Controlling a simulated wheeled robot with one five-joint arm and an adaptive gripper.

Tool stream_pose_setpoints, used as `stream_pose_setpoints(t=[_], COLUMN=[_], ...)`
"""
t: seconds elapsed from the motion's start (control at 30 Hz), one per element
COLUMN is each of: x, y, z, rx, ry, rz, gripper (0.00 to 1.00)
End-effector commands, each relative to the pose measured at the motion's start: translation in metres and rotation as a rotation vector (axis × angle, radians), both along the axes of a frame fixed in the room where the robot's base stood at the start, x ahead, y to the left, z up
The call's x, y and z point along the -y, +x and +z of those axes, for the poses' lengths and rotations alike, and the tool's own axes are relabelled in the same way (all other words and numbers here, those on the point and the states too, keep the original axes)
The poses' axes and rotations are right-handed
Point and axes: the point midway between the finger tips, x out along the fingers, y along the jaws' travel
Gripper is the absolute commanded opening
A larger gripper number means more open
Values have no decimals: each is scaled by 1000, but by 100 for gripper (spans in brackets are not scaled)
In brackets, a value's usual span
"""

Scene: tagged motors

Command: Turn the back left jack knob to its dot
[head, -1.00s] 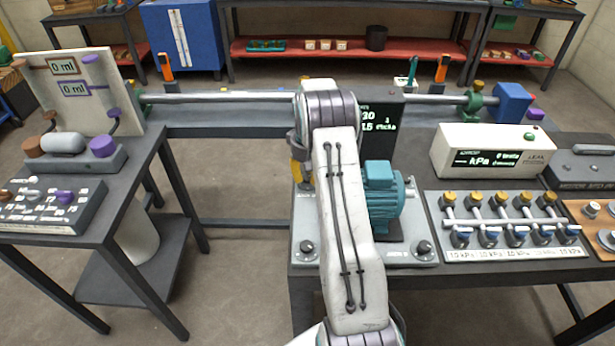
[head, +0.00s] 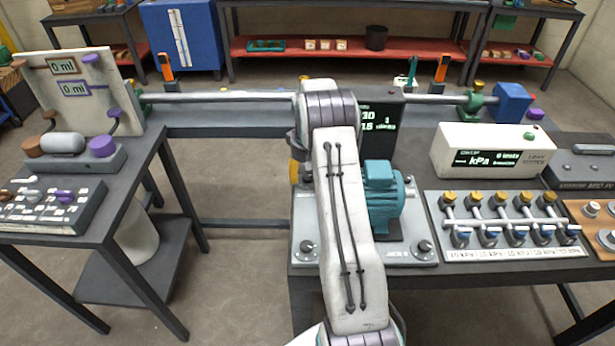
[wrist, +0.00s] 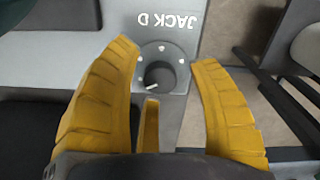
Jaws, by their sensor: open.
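My gripper (wrist: 168,85) is open in the wrist view, with one yellow finger on each side of a dark round jack knob (wrist: 158,77). The knob sits on a grey plate marked JACK D, which reads upside down here. Small white marks show around the knob; I cannot tell for sure which is its dot. The fingers appear apart from the knob. In the head view, a yellow part of my gripper (head: 293,172) shows at the back left of the motor plate (head: 400,252); my arm hides that knob. A teal motor (head: 381,200) stands on the plate.
Two front jack knobs (head: 306,249) and (head: 424,247) sit at the plate's near corners. A dark display (head: 379,118) stands behind the motor. A valve panel (head: 515,251) is to the right. A gap separates the left table (head: 120,195) from this bench.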

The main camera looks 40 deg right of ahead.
Motion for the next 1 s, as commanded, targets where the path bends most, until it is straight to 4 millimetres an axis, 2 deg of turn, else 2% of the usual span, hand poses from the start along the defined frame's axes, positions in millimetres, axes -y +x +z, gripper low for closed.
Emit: stream_pose_setpoints(t=[0.17, 0.7, 1.0], x=[0, 0, 0], y=[1, 1, 0], z=[13, 97, 118], rx=[3, 2, 0], ry=[-2, -1, 0], rz=[0, 0, 0], gripper=[55, 55, 55])
